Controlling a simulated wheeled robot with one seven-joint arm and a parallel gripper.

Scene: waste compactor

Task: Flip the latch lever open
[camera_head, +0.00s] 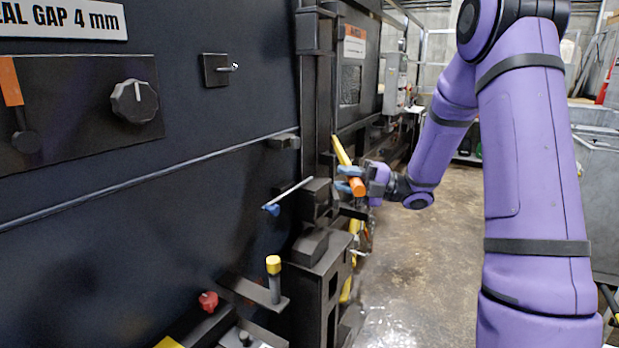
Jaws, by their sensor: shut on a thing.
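The latch lever, a yellow bar with an orange end (357,187), stands at the dark corner post of the machine, right of centre. It slants from upper left down to the orange end at lower right. My gripper (349,179) reaches in from the right with its blue fingertips on either side of the lever. It is shut on the lever near the orange end. The lever's pivot and part of its length are hidden behind the fingers and the post.
A thin metal rod with a blue tip (271,209) juts out left of my gripper. A yellow-capped post (274,265) and a red knob (208,301) sit lower. A black dial (134,100) is on the dark panel. Concrete floor (425,270) is clear below my arm.

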